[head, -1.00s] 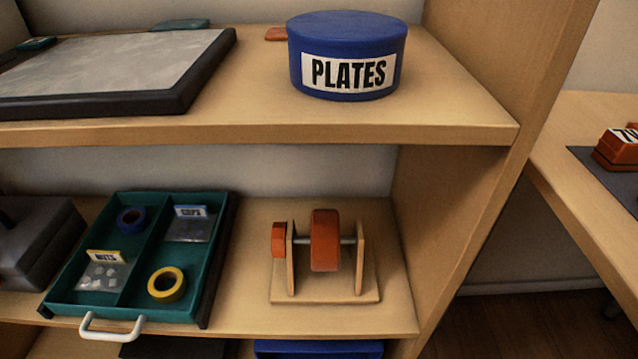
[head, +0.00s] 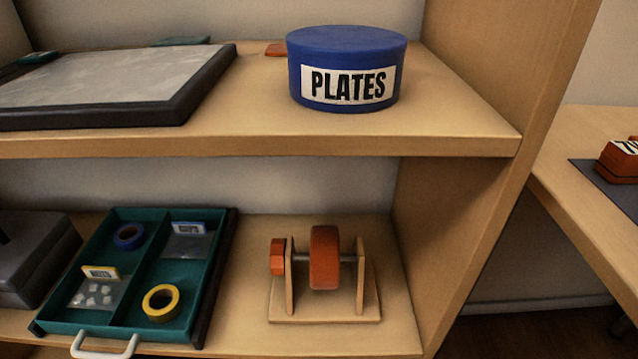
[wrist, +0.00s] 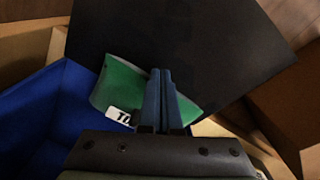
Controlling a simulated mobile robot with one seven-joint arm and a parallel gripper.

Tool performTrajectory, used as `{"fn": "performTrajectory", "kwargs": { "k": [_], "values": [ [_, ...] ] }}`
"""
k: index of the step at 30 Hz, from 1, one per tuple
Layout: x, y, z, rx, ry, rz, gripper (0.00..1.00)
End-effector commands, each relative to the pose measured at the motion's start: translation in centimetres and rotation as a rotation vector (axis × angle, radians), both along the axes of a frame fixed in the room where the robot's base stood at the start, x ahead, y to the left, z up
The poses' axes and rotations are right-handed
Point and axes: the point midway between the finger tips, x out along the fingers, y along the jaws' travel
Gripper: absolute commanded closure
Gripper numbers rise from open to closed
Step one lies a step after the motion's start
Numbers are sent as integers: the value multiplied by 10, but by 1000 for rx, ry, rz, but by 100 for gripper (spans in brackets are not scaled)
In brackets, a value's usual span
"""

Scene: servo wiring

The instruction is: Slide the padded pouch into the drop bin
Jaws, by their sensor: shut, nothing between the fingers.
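A green curved piece with a white label (wrist: 120,84), seemingly the pouch, shows in the wrist view. It lies at the corner where a black flat sheet (wrist: 200,45) meets a blue open container (wrist: 40,110), which looks like the bin. Part of the piece seems to overhang the blue container; its exact support cannot be told. My gripper (wrist: 160,75) has its two blue fingers together and empty, over or against the green piece, hiding its middle. The label is partly hidden. The gripper is outside the head view.
In the head view, a blue PLATES tub (head: 347,70) and a grey-topped panel (head: 100,85) stand on the upper shelf. Below are a green divided tray (head: 208,275) and a wooden stand with an orange wheel (head: 324,258). Wooden edges flank the wrist view.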

Motion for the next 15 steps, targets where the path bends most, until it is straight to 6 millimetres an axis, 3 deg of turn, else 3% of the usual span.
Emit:
{"fn": "performTrajectory", "kwargs": {
  "k": [15],
  "values": [
    [22,0,-1,0,0,0,100]
  ]
}}
